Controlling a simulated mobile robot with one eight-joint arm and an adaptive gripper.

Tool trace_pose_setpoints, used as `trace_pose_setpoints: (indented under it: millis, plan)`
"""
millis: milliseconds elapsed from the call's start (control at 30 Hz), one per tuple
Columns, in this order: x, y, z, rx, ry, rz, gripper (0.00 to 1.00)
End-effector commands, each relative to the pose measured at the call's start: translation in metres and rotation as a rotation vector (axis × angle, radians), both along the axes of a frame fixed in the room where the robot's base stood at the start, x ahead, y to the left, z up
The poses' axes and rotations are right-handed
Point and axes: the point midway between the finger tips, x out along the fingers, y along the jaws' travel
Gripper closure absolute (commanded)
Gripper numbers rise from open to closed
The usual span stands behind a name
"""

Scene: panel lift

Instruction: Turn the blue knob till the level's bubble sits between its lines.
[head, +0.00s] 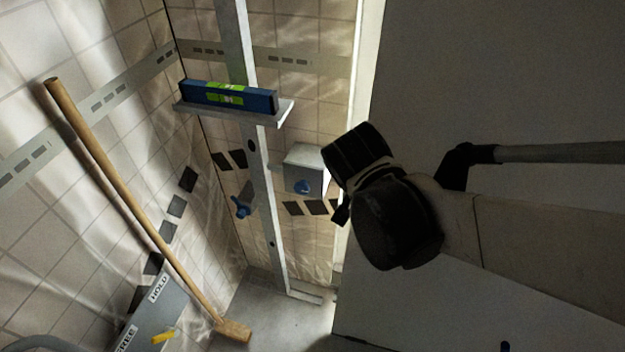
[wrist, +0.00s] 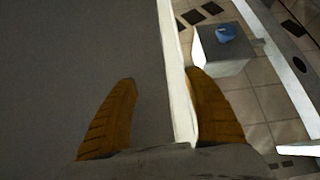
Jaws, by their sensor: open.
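A blue knob (head: 302,187) sits on the front of a small grey box (head: 305,158) right of the upright metal post. In the wrist view the blue knob (wrist: 226,33) is at the upper right on the box (wrist: 221,56). The blue level (head: 205,96) lies on a bracket shelf on the post. Its green vials show, but the bubble is too small to place against the lines. My gripper (wrist: 162,77) is open, with nothing seen held. Its orange fingers point up the wrist picture, left of and apart from the knob.
A pale wall edge (wrist: 176,75) runs between my fingers in the wrist picture. A second blue handle (head: 241,207) is left of the post (head: 262,200). A long-handled wooden tool (head: 120,190) leans at left. A yellow lever (head: 163,337) sits by a HOLD/FREE panel (head: 150,305).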

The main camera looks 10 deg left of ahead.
Motion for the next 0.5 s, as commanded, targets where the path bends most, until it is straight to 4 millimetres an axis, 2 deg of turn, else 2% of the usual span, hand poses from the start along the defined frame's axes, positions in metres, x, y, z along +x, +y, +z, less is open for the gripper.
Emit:
trace_pose_setpoints:
  millis: [33,233,333,400,500]
  plan:
    - [0.004,0.03,-0.012,0.001,-0.017,0.007,0.4]
    - [0.005,0.112,-0.048,0.025,-0.09,-0.01,0.4]
    - [0.001,0.138,-0.061,0.037,-0.118,-0.018,0.4]
    - [-0.001,0.149,-0.067,0.045,-0.129,-0.021,0.4]
    - [0.001,0.153,-0.073,0.049,-0.137,-0.025,0.4]
